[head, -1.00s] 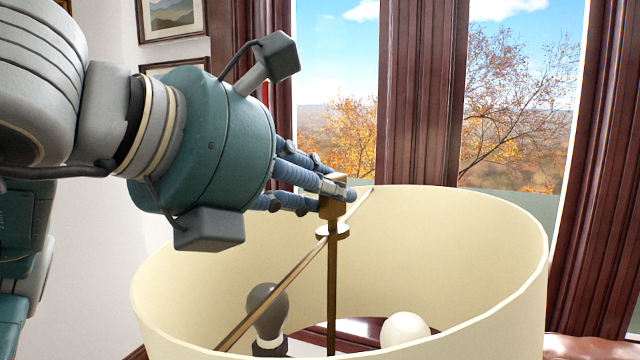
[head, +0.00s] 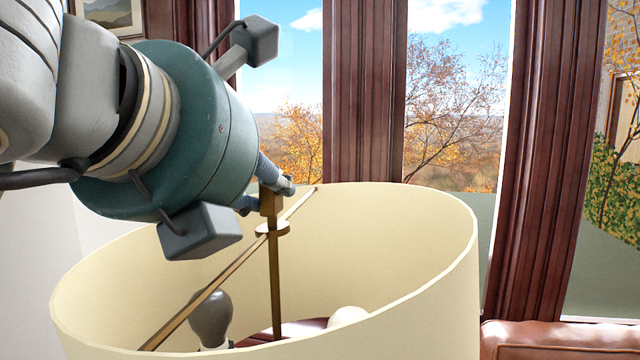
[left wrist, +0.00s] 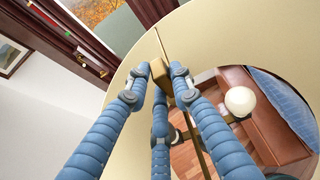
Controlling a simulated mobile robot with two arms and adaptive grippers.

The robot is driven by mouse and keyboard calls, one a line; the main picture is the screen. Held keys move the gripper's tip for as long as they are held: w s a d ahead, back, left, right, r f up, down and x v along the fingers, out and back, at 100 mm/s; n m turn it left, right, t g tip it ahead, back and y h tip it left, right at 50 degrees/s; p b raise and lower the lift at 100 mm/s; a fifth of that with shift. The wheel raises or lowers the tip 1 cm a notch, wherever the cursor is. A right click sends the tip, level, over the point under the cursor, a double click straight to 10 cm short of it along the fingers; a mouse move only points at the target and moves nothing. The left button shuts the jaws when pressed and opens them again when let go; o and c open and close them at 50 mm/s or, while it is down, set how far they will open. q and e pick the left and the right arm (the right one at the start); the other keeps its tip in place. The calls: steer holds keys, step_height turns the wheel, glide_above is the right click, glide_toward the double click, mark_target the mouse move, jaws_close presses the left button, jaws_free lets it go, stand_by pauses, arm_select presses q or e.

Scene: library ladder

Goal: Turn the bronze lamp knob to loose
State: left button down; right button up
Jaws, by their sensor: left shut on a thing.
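The bronze lamp knob (head: 270,203) is a small block on top of the lamp's central rod, above a round disc and a thin crossbar (head: 215,287). It stands inside the open top of a cream drum shade (head: 420,260). My left gripper (head: 279,188) reaches in from the left above the shade, its blue fingers shut on the knob. In the left wrist view the fingers close around the knob (left wrist: 179,72), which is partly hidden by them. My right gripper does not show.
A grey bulb (head: 211,318) and a white bulb (head: 348,316) sit inside the shade below the crossbar. Behind are dark red window frames (head: 365,90), and a brown leather seat (head: 560,338) is at lower right.

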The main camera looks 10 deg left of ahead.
arm_select(q)
steer(key=c, duration=1.5)
jaws_free()
steer(key=shift+s, duration=0.1)
steer(key=v, duration=1.2)
